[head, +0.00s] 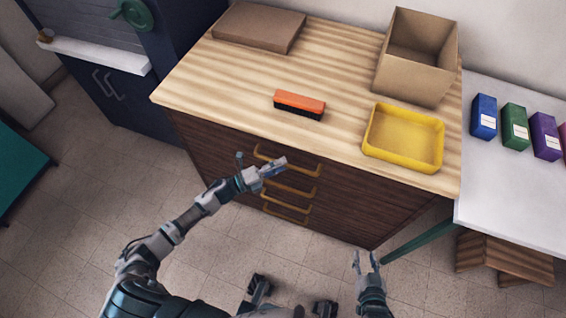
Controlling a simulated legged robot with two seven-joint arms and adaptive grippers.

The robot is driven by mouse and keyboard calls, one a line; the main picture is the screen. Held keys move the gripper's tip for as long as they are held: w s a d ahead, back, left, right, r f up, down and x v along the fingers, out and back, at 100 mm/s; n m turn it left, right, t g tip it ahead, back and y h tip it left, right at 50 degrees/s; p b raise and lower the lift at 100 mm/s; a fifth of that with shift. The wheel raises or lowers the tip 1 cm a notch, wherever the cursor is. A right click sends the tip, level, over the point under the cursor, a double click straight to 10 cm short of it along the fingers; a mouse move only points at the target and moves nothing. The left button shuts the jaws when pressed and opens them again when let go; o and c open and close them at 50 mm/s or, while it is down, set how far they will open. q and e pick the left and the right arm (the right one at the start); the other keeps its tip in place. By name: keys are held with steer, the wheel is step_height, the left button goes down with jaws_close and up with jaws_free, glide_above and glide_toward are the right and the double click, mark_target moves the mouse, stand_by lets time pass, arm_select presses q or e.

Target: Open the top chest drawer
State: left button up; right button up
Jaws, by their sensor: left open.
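The wooden chest (212,143) stands in the middle of the head view, with a dark brown front and a pale striped top. Its front carries a column of brass handles; the top handle (300,167) sits just under the top's edge. The drawers look shut. My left gripper (268,166) is open in front of the top handle and overlaps part of it in the picture. I cannot tell whether it touches the handle. My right gripper (367,262) is open and empty, low and to the right, away from the chest front.
On the chest top are an orange brush (300,102), a yellow tray (438,150), an open cardboard box (388,83) and a flat brown box (258,28). A white table (510,190) with coloured boxes adjoins at right. A dark blue cabinet (150,110) stands left. Floor in front is mostly clear.

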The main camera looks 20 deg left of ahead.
arm_select(q)
steer(key=shift+w+d+r, duration=0.1)
steer(key=shift+w+d, duration=0.15)
steer(key=shift+d, duration=0.25)
steer(key=shift+w+d+r, duration=0.1)
steer(key=shift+w+d, duration=0.1)
steer(key=shift+d, duration=0.25)
steer(key=shift+a, duration=0.25)
steer(key=shift+a+f, duration=0.1)
steer(key=shift+a, duration=0.25)
jaws_close()
steer(key=shift+d, duration=0.15)
arm_select(e)
steer(key=shift+r, duration=0.15)
arm_select(q)
steer(key=shift+s+d, duration=0.1)
steer(key=shift+s, duration=0.1)
